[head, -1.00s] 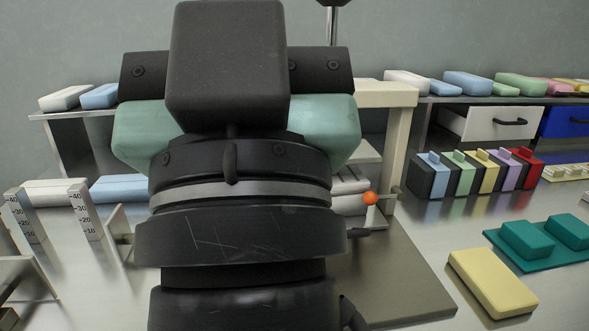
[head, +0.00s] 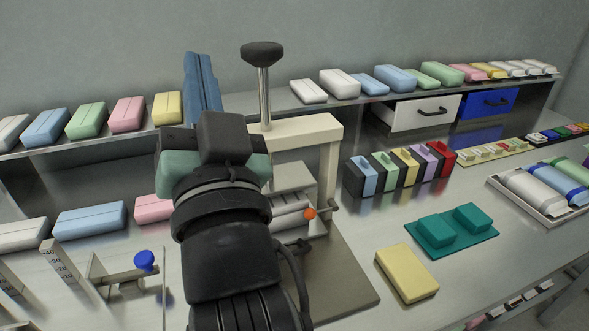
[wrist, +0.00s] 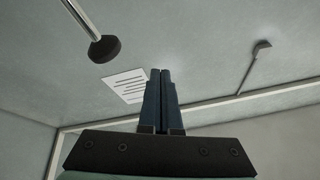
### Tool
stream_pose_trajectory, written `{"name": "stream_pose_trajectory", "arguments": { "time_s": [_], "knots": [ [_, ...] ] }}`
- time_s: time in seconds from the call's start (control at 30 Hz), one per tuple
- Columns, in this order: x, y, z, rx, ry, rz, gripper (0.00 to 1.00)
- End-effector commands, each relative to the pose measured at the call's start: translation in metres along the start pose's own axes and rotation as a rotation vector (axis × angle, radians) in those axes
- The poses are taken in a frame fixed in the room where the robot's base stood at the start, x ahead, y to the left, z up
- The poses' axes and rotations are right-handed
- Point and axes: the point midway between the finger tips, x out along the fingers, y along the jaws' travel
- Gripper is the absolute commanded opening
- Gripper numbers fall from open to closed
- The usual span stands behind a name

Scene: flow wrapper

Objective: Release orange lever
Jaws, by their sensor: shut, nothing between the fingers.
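The orange lever knob (head: 309,214) is a small orange ball on the right side of the cream and grey press-like machine (head: 331,170), beside a short metal pin. My gripper (head: 201,66) points upward, left of the machine's tall post, well above and left of the orange knob and apart from it. In the wrist view its two blue fingers (wrist: 160,88) lie together, shut and empty. The wrist view faces the wall, so the lever does not show there. My arm hides the left part of the machine.
A black-knobbed post (head: 263,75) rises from the machine close to my gripper. A shelf of coloured packs (head: 340,84) runs behind. A blue ball knob (head: 145,260) is at lower left. A yellow block (head: 407,273) and teal pad (head: 455,243) lie right, with bare table between.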

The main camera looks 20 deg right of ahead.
Motion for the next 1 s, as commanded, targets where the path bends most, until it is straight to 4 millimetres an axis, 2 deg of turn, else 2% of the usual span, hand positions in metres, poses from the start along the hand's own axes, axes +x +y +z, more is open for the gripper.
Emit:
{"name": "stream_pose_trajectory", "arguments": {
  "time_s": [0.03, 0.23, 0.43, 0.57, 0.67, 0.7, 0.8, 0.9, 1.0],
  "knots": [
    [0.015, 0.001, -0.009, 0.049, -0.049, 0.022, 0.0],
    [0.03, 0.02, 0.01, 0.254, -0.209, 0.112, 0.0],
    [0.029, 0.038, 0.026, 0.468, -0.348, 0.234, 0.0],
    [0.017, 0.052, 0.039, 0.636, -0.423, 0.341, 0.0],
    [-0.026, 0.086, 0.074, 0.951, -0.415, 0.509, 0.0],
    [-0.046, 0.103, 0.09, 1.091, -0.371, 0.571, 0.0],
    [-0.093, 0.138, 0.116, 1.394, -0.228, 0.696, 0.0],
    [-0.132, 0.162, 0.13, 1.621, -0.081, 0.789, 0.0],
    [-0.16, 0.177, 0.138, 1.763, 0.035, 0.842, 0.0]
  ]
}}
